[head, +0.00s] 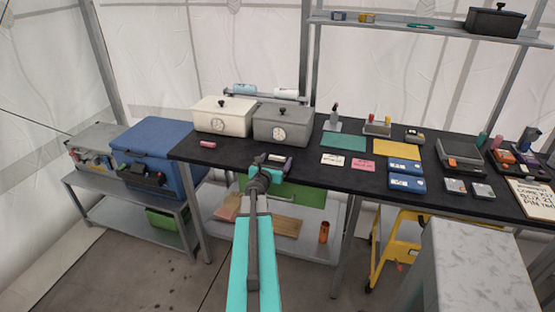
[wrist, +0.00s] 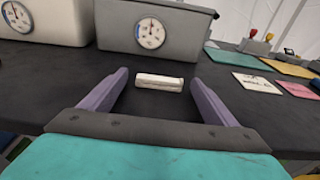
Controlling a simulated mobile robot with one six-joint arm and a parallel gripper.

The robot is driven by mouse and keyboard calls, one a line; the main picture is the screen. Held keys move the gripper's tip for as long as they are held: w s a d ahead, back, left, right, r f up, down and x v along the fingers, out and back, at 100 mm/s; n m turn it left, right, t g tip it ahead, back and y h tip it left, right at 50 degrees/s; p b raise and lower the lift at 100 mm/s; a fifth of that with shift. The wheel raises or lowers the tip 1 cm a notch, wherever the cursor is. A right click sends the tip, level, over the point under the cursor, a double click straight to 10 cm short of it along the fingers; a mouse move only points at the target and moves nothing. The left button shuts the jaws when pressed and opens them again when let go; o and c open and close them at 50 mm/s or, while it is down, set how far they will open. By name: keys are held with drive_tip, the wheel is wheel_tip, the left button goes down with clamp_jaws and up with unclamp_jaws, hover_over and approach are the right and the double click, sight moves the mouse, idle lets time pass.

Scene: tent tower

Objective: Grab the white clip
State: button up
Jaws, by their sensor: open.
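The white clip (wrist: 159,82) is a small, pale, bar-shaped piece lying flat on the black tabletop (wrist: 60,85) in front of the grey box. My gripper (wrist: 159,86) is open, with its purple fingers on either side of the clip. No contact between fingers and clip shows in the wrist view. In the head view my gripper (head: 272,165) is low over the table's front edge, and the clip (head: 277,158) is partly hidden by it.
A grey box (head: 283,125) and a white box (head: 223,116), both with dials, stand just behind. A pink clip (head: 207,144) lies to the left. Green (head: 345,140), white and pink cards lie to the right. A blue cooler (head: 155,150) stands at the left.

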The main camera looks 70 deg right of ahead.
idle(0.3)
drive_tip(key=c, duration=1.1)
wheel_tip(320, 180, up, 10)
drive_tip(key=p, duration=0.1)
